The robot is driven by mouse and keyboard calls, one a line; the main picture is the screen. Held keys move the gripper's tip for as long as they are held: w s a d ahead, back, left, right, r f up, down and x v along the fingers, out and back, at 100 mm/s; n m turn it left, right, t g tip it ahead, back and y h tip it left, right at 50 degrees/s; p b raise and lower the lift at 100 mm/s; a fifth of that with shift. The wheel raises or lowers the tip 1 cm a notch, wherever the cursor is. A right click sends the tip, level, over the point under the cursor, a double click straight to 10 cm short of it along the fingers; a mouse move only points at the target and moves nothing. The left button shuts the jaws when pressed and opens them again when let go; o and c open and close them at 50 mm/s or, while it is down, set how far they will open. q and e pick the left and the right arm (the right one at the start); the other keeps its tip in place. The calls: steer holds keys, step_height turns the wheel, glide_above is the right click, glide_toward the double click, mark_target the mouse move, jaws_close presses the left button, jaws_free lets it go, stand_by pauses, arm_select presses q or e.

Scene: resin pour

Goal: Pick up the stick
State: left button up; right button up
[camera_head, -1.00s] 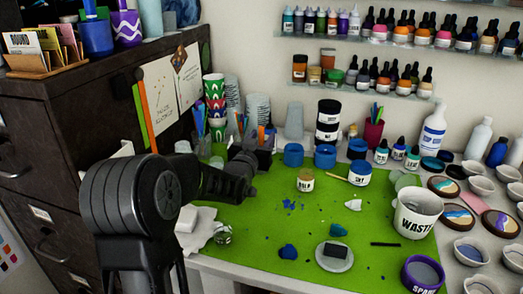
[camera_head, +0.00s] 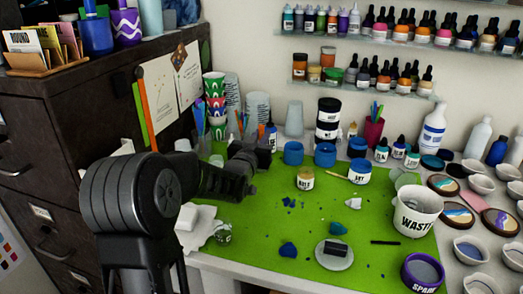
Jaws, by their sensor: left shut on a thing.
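My left gripper (camera_head: 243,172) is over the back left of the green mat, in front of the cups of sticks. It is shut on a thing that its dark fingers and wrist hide. A thin wooden stick (camera_head: 337,176) leans or lies between the gold-labelled jar (camera_head: 306,180) and the blue-lidded jar (camera_head: 359,173), well right of the gripper. Coloured sticks (camera_head: 201,118) stand in a cup behind the gripper. A short black stick (camera_head: 385,242) lies on the mat at the right. My right gripper is not in view.
The green mat (camera_head: 262,245) holds blue lumps, crumbs and a round disc (camera_head: 318,261) with a dark block. A white waste cup (camera_head: 417,212) and a purple tub (camera_head: 423,272) stand at the right. Stacked cups (camera_head: 215,95) and a dark cabinet (camera_head: 60,130) bound the left.

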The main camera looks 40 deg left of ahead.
arm_select(q)
jaws_close()
steer(key=shift+r, duration=0.1)
step_height(320, 180, up, 10)
steer(key=shift+f, duration=0.1)
stand_by(0.4)
steer(key=shift+a+f, duration=0.1)
steer(key=shift+a, duration=0.05)
stand_by(0.5)
